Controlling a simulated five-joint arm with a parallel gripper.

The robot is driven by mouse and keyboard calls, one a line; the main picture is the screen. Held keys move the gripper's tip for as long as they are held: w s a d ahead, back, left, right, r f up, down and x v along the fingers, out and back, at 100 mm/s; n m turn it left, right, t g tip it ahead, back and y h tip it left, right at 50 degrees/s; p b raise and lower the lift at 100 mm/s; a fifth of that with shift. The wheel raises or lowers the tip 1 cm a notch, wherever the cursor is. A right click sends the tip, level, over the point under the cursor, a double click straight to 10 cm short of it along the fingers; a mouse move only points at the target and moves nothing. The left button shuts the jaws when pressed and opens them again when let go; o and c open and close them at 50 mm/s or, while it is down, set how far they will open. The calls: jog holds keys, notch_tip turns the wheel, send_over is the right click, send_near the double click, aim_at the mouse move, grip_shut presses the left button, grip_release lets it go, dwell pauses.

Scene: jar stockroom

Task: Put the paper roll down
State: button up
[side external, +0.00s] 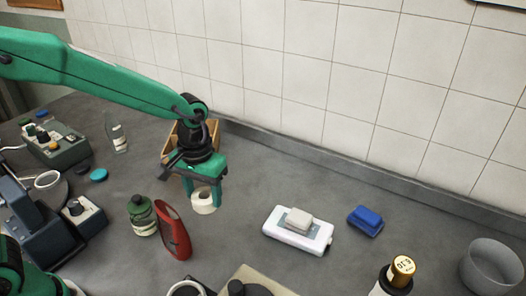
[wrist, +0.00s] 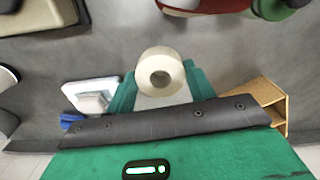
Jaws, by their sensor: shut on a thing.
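The white paper roll (side external: 204,201) is between the two green fingers of my gripper (side external: 203,193) in the side view. In the wrist view the roll (wrist: 150,68) shows its open core, with the fingers of my gripper (wrist: 158,92) on either side of it. My gripper is shut on the roll. The roll is at or close above the grey worktop (side external: 235,240); I cannot tell whether it touches.
A red object (side external: 172,230) and a green-capped jar (side external: 142,215) stand left of the roll. A wooden box (side external: 172,150) is behind my gripper. A white case with a block (side external: 297,230) and a blue block (side external: 366,220) lie to the right. Worktop between is clear.

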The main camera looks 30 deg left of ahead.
jog(key=s+d, duration=0.2)
jog(key=d, duration=0.4)
jog(key=shift+d, duration=0.35)
jog(key=shift+w, duration=0.1)
jog(key=w+a+f, duration=0.4)
jog(key=w+a, duration=0.1)
jog(key=w+a+f, duration=0.3)
jog(key=shift+a, duration=0.25)
jog(key=shift+f, duration=1.95)
jog(key=shift+f, duration=0.15)
jog(key=o, duration=1)
